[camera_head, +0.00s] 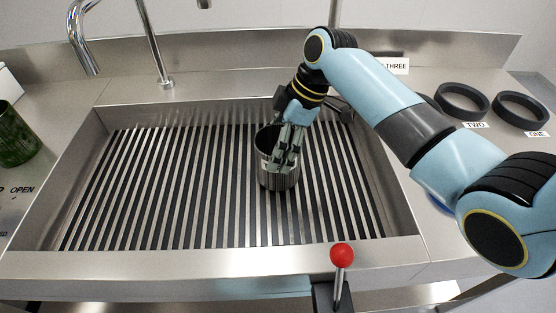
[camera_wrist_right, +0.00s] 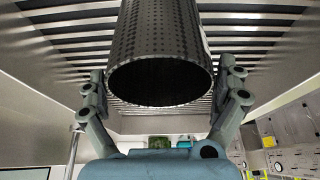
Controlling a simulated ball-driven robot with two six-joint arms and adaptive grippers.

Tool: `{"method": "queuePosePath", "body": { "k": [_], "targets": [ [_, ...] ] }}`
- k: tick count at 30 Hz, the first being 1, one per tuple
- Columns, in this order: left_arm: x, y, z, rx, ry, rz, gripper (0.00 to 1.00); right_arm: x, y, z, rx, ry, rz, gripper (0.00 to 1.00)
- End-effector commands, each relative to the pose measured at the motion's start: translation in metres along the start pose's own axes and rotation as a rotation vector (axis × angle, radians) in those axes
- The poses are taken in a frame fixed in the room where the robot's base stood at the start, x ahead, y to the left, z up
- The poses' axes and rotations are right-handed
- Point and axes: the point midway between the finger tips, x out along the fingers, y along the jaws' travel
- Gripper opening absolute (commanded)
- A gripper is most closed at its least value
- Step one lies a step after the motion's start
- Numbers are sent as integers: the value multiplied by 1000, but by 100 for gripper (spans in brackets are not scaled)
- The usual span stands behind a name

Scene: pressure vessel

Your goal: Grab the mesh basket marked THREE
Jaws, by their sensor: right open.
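A dark metal mesh basket (camera_head: 279,183) stands on the slatted floor of the sink, right of its middle. No mark can be read on it. It fills the upper middle of the right wrist view (camera_wrist_right: 160,45), where its perforated wall and round dark rim show. My right gripper (camera_head: 288,147) reaches down to the basket, and its fingers overlap it in the head view. In the right wrist view the gripper (camera_wrist_right: 163,72) is open, with one finger on each side of the basket and gaps visible.
The steel sink (camera_head: 75,190) has raised walls around the basket; its left half is empty. Black rings (camera_head: 463,100) lie on the right counter by the TWO and ONE labels. A red-knobbed lever (camera_head: 342,255) stands in front. A faucet (camera_head: 165,82) and green container (camera_head: 15,138) are left.

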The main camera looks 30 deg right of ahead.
Motion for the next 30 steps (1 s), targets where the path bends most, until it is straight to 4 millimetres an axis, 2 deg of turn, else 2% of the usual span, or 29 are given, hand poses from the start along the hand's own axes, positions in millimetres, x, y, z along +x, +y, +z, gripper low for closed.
{"method": "queuePosePath", "body": {
  "k": [4, 19, 30],
  "targets": [
    [0, 0, 0, 0, -1, 0, 52, 0, 0, 0, 0, 0, 0, 97],
    [0, 0, 1, 0, -1, 0, 52, -1, 0, 0, 0, 0, 0, 33],
    [1, 0, 1, 0, -1, 0, 52, -8, 1, -3, -2, 1, 3, 32]
  ]
}}
